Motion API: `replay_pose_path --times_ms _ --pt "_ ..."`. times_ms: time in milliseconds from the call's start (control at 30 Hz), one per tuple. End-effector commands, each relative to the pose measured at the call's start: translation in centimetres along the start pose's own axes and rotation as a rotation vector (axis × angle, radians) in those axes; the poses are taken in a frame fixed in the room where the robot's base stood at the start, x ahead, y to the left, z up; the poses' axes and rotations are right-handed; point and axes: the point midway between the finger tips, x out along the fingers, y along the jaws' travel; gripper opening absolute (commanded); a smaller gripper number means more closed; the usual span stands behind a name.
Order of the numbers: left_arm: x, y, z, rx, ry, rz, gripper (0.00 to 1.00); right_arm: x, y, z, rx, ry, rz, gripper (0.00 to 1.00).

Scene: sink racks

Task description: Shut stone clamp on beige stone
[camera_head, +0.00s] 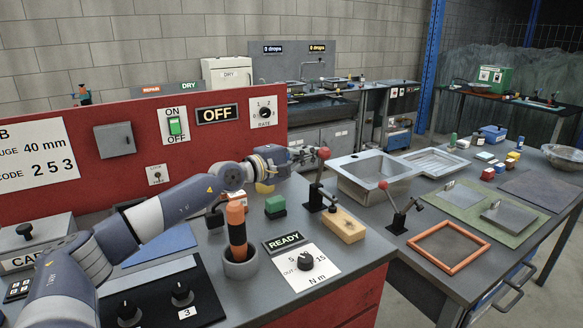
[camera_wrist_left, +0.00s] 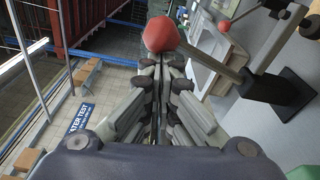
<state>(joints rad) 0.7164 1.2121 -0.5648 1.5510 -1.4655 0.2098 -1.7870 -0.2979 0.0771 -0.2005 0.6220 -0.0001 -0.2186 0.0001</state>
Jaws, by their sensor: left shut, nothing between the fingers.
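A clamp (camera_head: 317,198) with a black base and an upright lever tipped by a red knob stands on the grey bench. A beige stone block (camera_head: 345,226) lies right beside its base; whether the clamp's arm touches it is unclear. My left gripper (camera_head: 308,153) is shut and empty, its fingertips at the red knob from the left. In the left wrist view, the knob (camera_wrist_left: 161,34) sits just beyond the closed fingertips (camera_wrist_left: 158,62), and the dark lever runs down to the right. Contact with the knob cannot be told. My right gripper is not in view.
A second red-knobbed clamp (camera_head: 398,217) stands to the right, near an orange frame (camera_head: 447,279) and a metal sink (camera_head: 346,182). A green block (camera_head: 275,207) and an orange-handled tool in a grey cup (camera_head: 240,268) stand left of the beige block.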

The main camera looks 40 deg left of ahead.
Motion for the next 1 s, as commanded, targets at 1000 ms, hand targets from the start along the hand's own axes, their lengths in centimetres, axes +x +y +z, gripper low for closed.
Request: replay_pose_path --times_ms 1000 --pt "-6.0 -0.3 -0.1 -0.003 0.002 -0.003 0.00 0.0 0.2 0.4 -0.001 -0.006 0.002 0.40"
